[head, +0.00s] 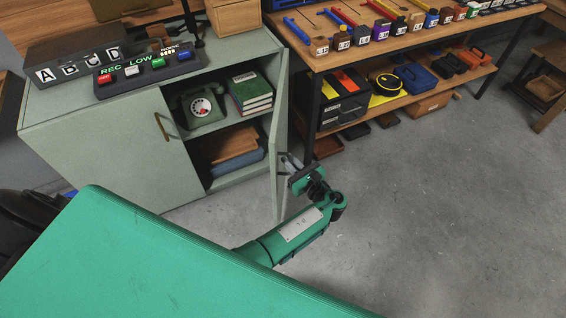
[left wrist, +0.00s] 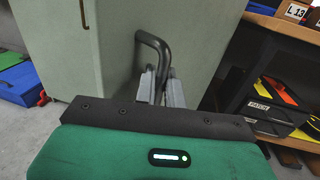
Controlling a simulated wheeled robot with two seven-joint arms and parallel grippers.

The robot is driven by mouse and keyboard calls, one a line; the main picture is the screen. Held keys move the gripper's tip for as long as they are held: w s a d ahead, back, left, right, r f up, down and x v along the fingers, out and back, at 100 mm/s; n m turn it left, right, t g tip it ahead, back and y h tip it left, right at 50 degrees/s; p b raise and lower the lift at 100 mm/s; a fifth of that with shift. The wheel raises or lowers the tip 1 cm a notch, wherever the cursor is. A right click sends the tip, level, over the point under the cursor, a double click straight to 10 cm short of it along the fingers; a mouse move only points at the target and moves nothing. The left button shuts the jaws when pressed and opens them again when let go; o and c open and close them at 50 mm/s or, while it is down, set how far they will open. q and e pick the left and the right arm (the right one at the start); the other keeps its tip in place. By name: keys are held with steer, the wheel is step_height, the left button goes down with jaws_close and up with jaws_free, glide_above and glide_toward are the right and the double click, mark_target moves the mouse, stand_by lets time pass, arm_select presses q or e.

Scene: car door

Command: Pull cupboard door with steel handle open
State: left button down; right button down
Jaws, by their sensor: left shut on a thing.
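The pale green cupboard (head: 110,135) stands at the left in the head view. Its right-hand door (head: 277,195) stands swung open, seen nearly edge-on, with the shelves inside showing. The steel handle (left wrist: 155,45) is a dark grey bent bar on that door's outer face in the left wrist view. My left gripper (head: 289,163) is at this door's outer side. In the left wrist view its fingers (left wrist: 160,82) are shut around the lower part of the handle. My right gripper is not in view.
The cupboard's left door (head: 150,170) is shut and has a brass-coloured handle (head: 162,127). A green telephone (head: 203,106) and green books (head: 250,90) sit inside. A wooden workbench (head: 355,50) with a lower shelf stands close right of the open door. Grey floor (head: 420,210) is clear at right.

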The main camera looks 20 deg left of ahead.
arm_select(q)
steer(key=shift+w+d, duration=0.3)
steer(key=shift+d, duration=0.1)
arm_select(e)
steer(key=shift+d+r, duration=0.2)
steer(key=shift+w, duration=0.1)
arm_select(q)
steer(key=c, duration=1.6)
jaws_free()
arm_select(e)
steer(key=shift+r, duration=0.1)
